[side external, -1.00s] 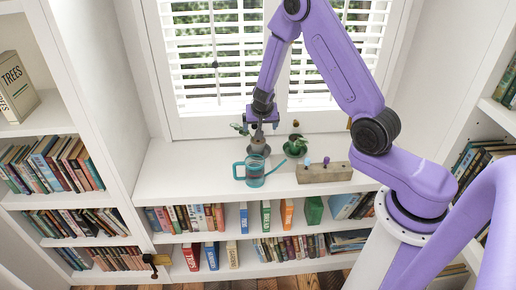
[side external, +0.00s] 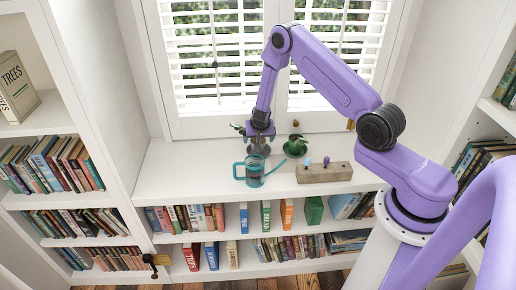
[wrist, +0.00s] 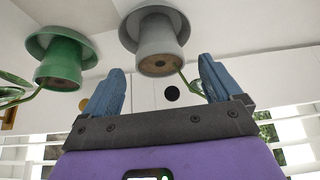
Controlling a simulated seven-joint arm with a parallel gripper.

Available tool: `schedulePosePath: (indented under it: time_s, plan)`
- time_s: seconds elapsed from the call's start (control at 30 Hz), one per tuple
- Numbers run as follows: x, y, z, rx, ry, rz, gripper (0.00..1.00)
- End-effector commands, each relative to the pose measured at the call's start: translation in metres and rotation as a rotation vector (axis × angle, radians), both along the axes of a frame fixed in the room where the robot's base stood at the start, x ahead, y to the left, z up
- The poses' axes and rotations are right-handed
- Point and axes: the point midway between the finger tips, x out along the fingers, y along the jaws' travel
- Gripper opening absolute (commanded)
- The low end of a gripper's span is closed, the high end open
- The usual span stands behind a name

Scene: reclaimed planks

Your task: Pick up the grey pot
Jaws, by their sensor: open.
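The grey pot (wrist: 155,35) shows in the wrist view, with brown soil in its mouth and a green stem coming out of it. It stands on a wider grey dish. In the side view the grey pot (side external: 258,149) stands on the white shelf top near the window, partly hidden by my gripper and the teal can. My gripper (wrist: 158,86) is open, with its two blue fingers spread. The pot's mouth lines up with the gap between the fingers, just beyond their tips. In the side view my gripper (side external: 259,133) points down just above the pot.
A green pot (wrist: 58,62) stands beside it, to the right in the side view (side external: 295,148). A teal watering can (side external: 254,170) is close in front of the grey pot. A wooden block (side external: 324,174) with small items lies to the right. The shelf top's left part is clear.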

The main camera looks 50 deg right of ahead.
Motion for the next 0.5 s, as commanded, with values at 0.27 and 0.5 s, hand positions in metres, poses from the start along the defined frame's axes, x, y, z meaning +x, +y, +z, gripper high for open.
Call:
schedulePosePath:
  time_s: [0.27, 0.5]
  plan:
    - [0.012, -0.013, -0.030, 0.000, 0.001, -0.001, 0.92]
    - [0.016, -0.016, -0.039, 0.001, 0.001, 0.000, 0.92]
